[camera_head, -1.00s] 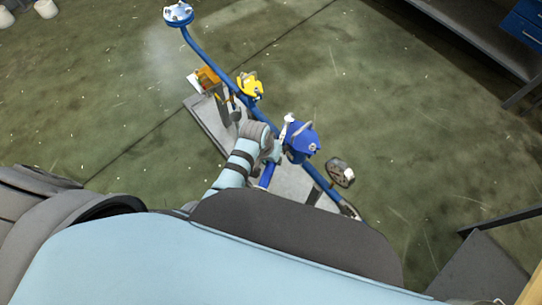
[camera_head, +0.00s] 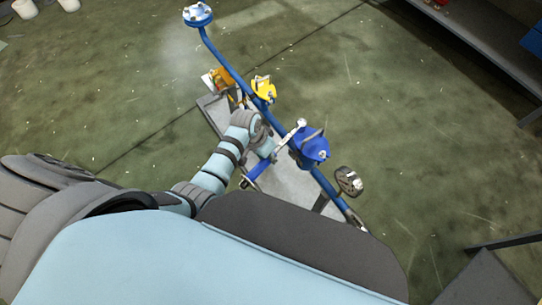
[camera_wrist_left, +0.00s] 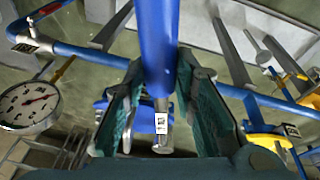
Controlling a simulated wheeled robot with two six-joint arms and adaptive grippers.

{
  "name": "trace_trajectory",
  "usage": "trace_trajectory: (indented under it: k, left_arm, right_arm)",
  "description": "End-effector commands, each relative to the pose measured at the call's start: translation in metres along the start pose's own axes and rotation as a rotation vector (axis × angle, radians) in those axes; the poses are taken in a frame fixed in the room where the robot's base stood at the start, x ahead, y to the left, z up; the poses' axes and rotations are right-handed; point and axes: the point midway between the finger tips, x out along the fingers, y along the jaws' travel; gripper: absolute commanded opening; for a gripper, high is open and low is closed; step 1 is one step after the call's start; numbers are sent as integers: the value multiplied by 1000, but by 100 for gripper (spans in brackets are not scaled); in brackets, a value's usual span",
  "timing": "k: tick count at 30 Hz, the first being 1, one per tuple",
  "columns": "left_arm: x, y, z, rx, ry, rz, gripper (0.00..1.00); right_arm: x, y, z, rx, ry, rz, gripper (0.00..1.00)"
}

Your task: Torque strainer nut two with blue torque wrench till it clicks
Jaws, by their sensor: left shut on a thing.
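The blue torque wrench (camera_head: 282,154) has a blue handle and a silver head (camera_head: 300,123). My left gripper (camera_head: 267,148) is shut on its handle. In the left wrist view the wrench (camera_wrist_left: 157,45) runs between the two green-padded fingers of the gripper (camera_wrist_left: 160,105), and its silver end with a white label shows low between them. The blue strainer (camera_head: 314,148) sits on the blue pipe, and the wrench head is at its upper-left side. Whether the head sits on a nut is too small to tell. Nut two cannot be picked out. My right gripper is out of view.
The blue pipe (camera_head: 222,62) runs diagonally over a grey base plate (camera_head: 292,183). A round gauge (camera_wrist_left: 28,105) shows in the left wrist view. The surrounding floor is mostly open.

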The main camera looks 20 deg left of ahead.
Motion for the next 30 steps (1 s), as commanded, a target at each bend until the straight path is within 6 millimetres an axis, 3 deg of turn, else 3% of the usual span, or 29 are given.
trace_trajectory:
  k: [17,30]
  left_arm:
    - [-2,-14,-2,76,-6,14,0]
    - [-1,-4,-1,22,0,3,0]
  right_arm:
    - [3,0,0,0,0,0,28]
    - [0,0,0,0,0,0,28]
